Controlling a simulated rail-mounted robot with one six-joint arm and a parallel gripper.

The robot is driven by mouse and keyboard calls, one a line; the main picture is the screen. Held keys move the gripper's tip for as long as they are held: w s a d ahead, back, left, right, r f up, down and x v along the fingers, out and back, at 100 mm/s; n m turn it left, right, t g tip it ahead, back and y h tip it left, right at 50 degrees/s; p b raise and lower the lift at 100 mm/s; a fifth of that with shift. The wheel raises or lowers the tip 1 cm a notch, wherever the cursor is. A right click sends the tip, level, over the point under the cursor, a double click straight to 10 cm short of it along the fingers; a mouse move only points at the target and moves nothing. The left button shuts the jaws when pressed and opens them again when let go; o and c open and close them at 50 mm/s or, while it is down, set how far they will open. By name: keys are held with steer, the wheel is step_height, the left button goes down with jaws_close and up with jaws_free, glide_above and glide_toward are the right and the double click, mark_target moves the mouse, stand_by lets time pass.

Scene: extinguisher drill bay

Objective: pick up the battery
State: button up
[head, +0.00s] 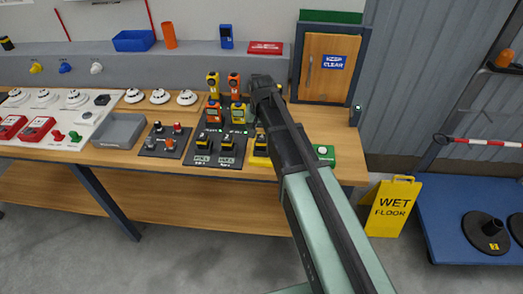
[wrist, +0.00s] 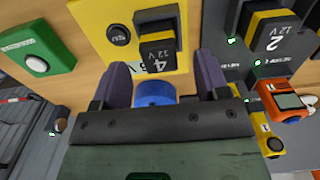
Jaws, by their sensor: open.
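A black and yellow battery (wrist: 158,50) marked 4 and 12 V sits on a yellow plate (wrist: 95,15) in the wrist view. My gripper (wrist: 163,72) is open, with one dark finger on each side of the battery's near part. I cannot tell whether the fingers touch it. Another battery (wrist: 270,35), marked 2, stands on a dark panel to the right. In the head view two batteries (head: 202,141) (head: 227,143) stand on the dark panel (head: 213,160). My arm hides most of the yellow plate (head: 259,161) there, and my gripper's fingertips are unclear.
A blue round part (wrist: 155,93) shows between my fingers. A green box with a white button (head: 324,154) stands right of the yellow plate. Orange and yellow handheld devices (head: 213,110) stand behind the panel.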

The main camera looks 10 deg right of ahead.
mark_target(262, 137)
step_height(262, 137, down, 3)
steer(key=shift+f+b, duration=0.2)
steer(key=shift+b, duration=0.7)
steer(key=shift+r, duration=0.25)
steer(key=c, duration=1.2)
steer(key=shift+p, duration=0.3)
step_height(262, 137, up, 20)
steer(key=p, duration=2)
